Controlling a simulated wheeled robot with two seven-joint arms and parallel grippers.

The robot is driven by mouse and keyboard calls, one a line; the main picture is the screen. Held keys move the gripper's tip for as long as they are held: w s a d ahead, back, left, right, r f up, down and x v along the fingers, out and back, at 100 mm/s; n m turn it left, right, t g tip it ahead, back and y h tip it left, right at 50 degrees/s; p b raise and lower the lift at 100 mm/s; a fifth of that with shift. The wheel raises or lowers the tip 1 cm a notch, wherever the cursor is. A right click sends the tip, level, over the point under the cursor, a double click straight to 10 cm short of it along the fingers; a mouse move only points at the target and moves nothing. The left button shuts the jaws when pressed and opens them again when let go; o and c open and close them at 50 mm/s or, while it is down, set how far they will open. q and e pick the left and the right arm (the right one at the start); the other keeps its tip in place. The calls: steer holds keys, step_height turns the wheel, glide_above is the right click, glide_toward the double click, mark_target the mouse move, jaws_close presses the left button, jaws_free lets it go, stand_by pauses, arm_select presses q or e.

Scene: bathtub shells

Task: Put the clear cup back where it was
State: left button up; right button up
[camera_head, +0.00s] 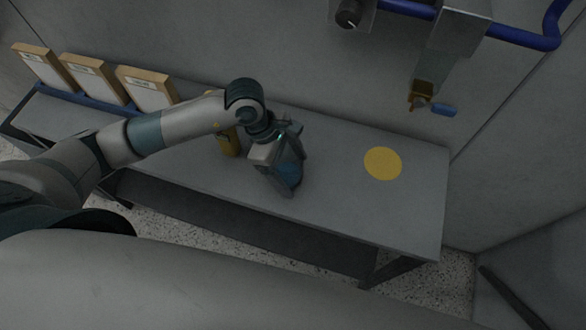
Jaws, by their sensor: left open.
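My left gripper (284,172) points down over the middle of the grey bench (335,205), with its jaws open. A dark bluish, see-through-looking patch shows at its fingers. It may be the clear cup, but I cannot tell it apart from the fingers. I do not make out a clear cup anywhere else. A flat yellow disc (383,163) lies bare on the bench to the right of the gripper. My right gripper is not in view.
A yellow-brown container (230,143) stands behind my left forearm, partly hidden. Several framed boards (91,80) stand in a blue rack at the bench's left. A brass valve with a blue handle (442,109) hangs on the wall.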

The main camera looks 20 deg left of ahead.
arm_select(q)
steer(key=b+v, duration=0.3)
steer(key=v, duration=0.8)
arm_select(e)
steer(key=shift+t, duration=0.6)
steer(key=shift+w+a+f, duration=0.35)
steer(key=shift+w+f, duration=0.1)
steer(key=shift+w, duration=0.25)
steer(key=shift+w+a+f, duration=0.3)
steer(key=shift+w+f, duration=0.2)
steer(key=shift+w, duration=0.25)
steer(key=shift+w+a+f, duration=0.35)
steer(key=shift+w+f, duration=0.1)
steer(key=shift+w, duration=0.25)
arm_select(q)
steer(key=shift+r, duration=0.15)
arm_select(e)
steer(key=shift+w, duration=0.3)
